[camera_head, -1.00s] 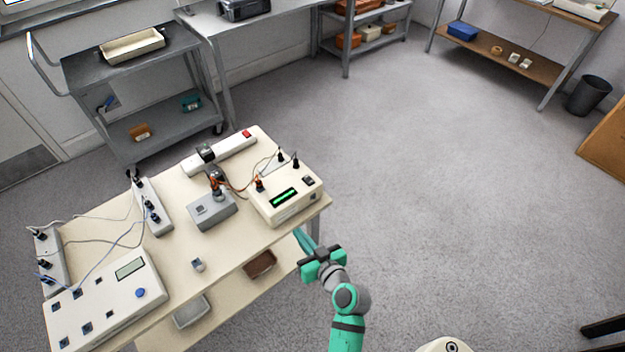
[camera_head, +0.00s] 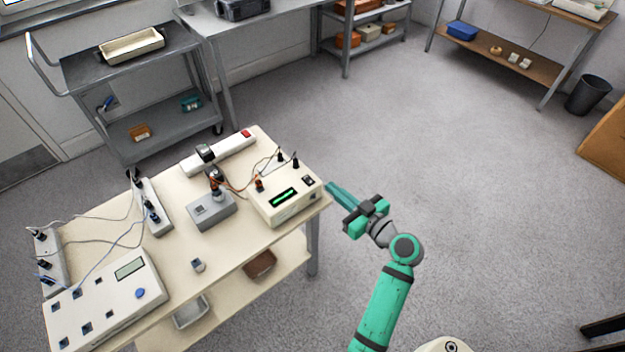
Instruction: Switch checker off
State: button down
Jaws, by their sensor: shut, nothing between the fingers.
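A cream box with a lit green display (camera_head: 283,198) sits at the right end of the table; it looks like the checker. A black rocker switch (camera_head: 308,181) is on its top near the right corner. Cables with orange and black plugs run into it. My gripper (camera_head: 330,186) is shut and empty, just right of the box and its switch in the picture. Its green fingers point left toward the box, with a small visible gap. Whether the fingertips are above or beside the table edge is hard to tell.
A grey sensor block (camera_head: 212,211) stands left of the box, and a power strip with a red switch (camera_head: 219,153) lies behind. A larger cream panel with a blue button (camera_head: 105,300) is at the table's front left.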

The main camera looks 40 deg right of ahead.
jog(key=shift+w, duration=0.1)
send_over(313, 185)
jog(key=s, duration=0.1)
jog(key=shift+a+f, duration=0.1)
jog(key=shift+f, duration=0.45)
jog(key=f, duration=0.1)
jog(key=w+f, duration=0.1)
jog(key=f, duration=0.1)
jog(key=shift+w+f, duration=0.1)
jog(key=shift+f, duration=0.5)
